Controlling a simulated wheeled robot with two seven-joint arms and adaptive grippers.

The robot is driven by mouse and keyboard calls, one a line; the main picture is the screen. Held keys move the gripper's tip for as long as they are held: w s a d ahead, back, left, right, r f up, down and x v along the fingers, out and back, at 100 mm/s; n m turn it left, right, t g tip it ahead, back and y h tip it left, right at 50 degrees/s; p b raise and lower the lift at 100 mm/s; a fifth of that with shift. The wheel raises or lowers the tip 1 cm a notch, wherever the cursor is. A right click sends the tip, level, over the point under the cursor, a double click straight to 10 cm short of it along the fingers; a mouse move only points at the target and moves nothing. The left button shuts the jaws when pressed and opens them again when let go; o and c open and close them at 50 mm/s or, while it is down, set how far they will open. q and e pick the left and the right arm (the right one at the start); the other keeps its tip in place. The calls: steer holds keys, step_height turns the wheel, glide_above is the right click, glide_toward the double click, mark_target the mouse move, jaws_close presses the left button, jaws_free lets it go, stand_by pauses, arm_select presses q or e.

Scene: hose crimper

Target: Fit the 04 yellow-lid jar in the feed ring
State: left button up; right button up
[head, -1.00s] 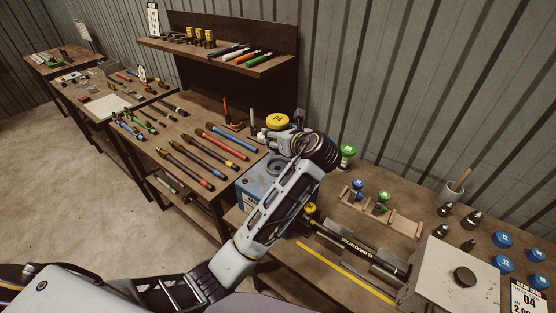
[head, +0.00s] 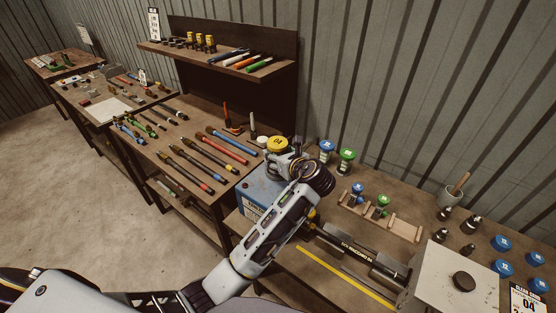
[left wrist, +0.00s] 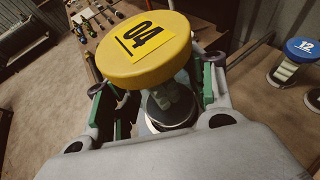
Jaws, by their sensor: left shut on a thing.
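The 04 yellow-lid jar shows its lid (head: 278,145) in the head view, at the end of my left arm. In the left wrist view the same lid (left wrist: 145,50) is large, with the black 04 label on top. My left gripper (left wrist: 158,88) is shut on the jar below the lid, its green-edged fingers on both sides. The jar is over the blue box-shaped machine (head: 252,198). A dark round part with a bright rim (left wrist: 170,108) shows under the jar in the wrist view; I cannot tell whether the jar touches it. My right gripper is not in view.
A blue-lid jar (head: 327,148) and a green-lid jar (head: 346,156) stand just right of my gripper. A wooden rack (head: 385,221) holds small blue- and green-topped pieces. Coloured hoses lie on the left bench (head: 190,132). A crimper-like device (head: 358,250) lies in front.

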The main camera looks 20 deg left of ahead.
arm_select(q)
step_height(320, 180, down, 2)
steer(key=shift+f, duration=0.15)
stand_by(0.4)
steer(key=o, duration=1.1)
steer(key=shift+o, duration=0.2)
